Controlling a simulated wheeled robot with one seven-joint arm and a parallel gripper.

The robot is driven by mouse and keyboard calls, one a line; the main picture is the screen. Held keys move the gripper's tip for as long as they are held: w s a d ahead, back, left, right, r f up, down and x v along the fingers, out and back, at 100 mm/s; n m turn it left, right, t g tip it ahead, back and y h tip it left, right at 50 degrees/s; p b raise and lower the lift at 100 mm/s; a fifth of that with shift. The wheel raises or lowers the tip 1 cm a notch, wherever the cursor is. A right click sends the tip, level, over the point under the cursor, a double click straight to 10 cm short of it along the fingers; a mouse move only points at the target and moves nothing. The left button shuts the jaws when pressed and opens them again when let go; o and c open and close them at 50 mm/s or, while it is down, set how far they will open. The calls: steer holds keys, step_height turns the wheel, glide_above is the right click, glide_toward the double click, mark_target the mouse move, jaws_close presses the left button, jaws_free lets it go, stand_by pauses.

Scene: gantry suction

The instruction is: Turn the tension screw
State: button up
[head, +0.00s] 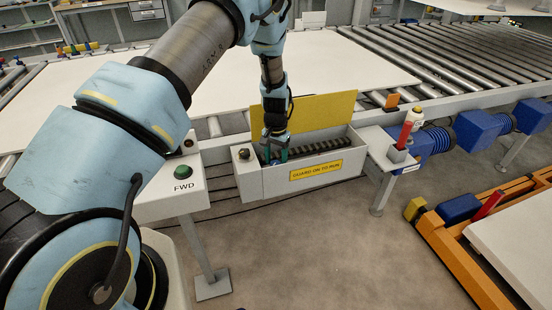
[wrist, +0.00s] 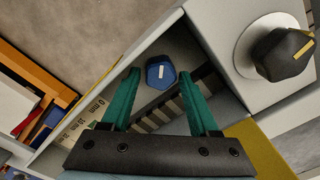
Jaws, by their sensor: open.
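My gripper (head: 274,154) reaches down from above into the left end of an open grey trough (head: 262,184). In the wrist view my gripper (wrist: 159,75) is open, with its two green fingers apart. A blue hexagonal head (wrist: 160,73), which looks like the tension screw, shows between the fingertips. Gaps show at its sides, and I cannot tell whether its depth matches the fingertips. In the head view the fingers and trough wall hide it. A millimetre scale (wrist: 82,122) lies left of the fingers.
A raised yellow guard (head: 318,107) stands behind the trough, and a dark ribbed strip (head: 318,146) runs inside. A dark knob (head: 244,154) sits at the trough's left end, also in the wrist view (wrist: 283,54). A green-button FWD box (head: 183,172) stands left.

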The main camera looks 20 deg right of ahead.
steer(key=shift+f, duration=0.2)
jaws_close()
stand_by(0.5)
